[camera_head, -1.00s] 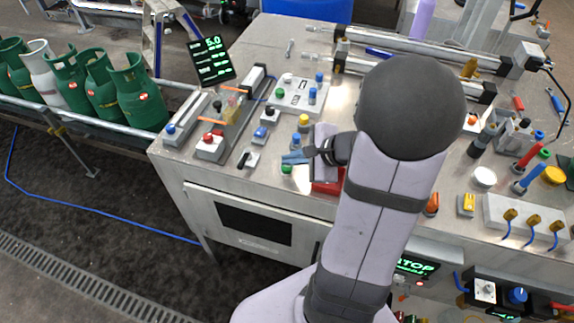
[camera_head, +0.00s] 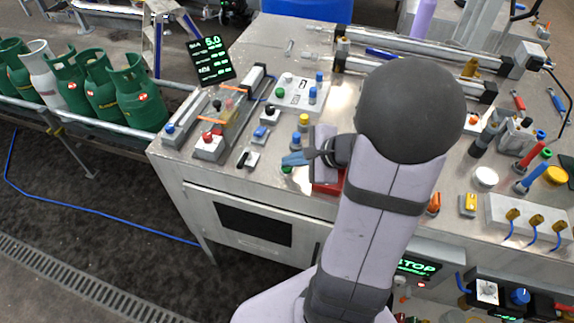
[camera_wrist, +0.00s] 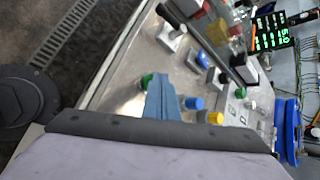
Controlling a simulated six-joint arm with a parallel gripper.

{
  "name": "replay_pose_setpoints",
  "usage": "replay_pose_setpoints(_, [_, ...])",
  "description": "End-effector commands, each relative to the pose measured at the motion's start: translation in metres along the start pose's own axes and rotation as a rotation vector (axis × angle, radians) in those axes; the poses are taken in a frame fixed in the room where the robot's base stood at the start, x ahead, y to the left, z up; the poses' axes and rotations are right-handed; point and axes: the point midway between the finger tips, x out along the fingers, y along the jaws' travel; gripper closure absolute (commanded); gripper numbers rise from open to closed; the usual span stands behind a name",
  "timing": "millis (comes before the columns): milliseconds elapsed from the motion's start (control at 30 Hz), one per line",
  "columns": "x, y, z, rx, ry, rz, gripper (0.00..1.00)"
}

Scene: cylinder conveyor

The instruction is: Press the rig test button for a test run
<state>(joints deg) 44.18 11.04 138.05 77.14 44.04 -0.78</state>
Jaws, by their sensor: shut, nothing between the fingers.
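My gripper (camera_head: 294,159) is shut and empty, its blue fingertips pointing left above the front part of the steel bench (camera_head: 225,168). In the wrist view, the closed fingertips (camera_wrist: 160,88) also show. A green button (camera_head: 287,169) sits just below and partly behind the fingertips; in the wrist view the green button (camera_wrist: 147,80) is right beside them. I cannot tell whether they touch it. Other buttons stand nearby: a red one (camera_head: 207,138) on a grey box, a blue one (camera_head: 260,132) and a yellow one (camera_head: 303,119). No readable label tells which is the rig test button.
A small black lever switch (camera_head: 248,159) lies left of my gripper. A black screen (camera_head: 212,62) with green text stands at the back left. Green gas cylinders (camera_head: 133,90) stand on the conveyor at left. A red block (camera_head: 327,181) lies close to my wrist.

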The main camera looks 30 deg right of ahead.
Motion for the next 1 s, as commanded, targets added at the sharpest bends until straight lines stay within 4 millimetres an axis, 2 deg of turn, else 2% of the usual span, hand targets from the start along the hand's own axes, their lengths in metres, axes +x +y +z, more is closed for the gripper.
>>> replay_pose_setpoints(1000, [-0.012, -0.009, 0.009, 0.0, 0.001, 0.0, 1.0])
